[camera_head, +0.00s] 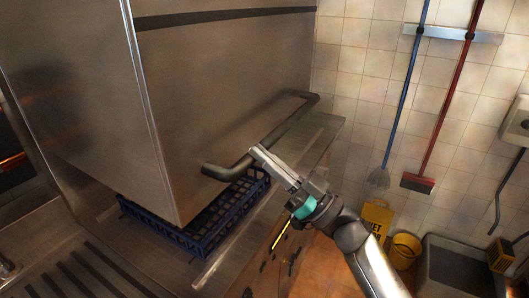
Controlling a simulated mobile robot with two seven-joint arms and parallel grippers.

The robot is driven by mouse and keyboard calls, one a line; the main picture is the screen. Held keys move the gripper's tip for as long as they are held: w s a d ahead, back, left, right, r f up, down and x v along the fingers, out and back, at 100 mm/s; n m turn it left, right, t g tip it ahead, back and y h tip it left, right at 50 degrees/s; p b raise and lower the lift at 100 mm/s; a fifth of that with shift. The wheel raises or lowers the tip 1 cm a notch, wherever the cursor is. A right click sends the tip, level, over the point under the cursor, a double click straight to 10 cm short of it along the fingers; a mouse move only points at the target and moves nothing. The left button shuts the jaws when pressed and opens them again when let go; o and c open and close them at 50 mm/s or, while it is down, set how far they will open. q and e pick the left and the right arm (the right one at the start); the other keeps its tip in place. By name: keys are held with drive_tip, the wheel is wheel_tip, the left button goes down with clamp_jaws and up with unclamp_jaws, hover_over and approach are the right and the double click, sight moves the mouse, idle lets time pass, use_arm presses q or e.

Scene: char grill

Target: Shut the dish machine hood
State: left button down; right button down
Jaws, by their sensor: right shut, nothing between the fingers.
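The dish machine hood (215,95) is a large steel box filling the upper left and middle of the head view. Its dark bar handle (277,134) runs along the lower front. The hood's lower edge is low, with a blue dish rack (187,237) showing beneath and in front of it. My right gripper (258,153) is shut and empty, its fingertips beside the handle near its closer end. I cannot tell whether they touch it. My left gripper is not in view.
A steel counter edge (215,262) runs below the rack. A ribbed drainboard (95,275) is at lower left. A yellow bucket (404,250) and grey sink basin (455,268) stand at lower right.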

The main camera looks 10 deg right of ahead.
wheel_tip(320, 180, down, 30)
drive_tip(key=b, duration=2)
wheel_tip(320, 180, up, 4)
drive_tip(key=p, duration=0.4)
drive_tip(key=b+v, duration=0.1)
drive_tip(key=v, duration=0.9)
drive_tip(key=shift+s+d, duration=0.25)
drive_tip(key=shift+d, duration=0.1)
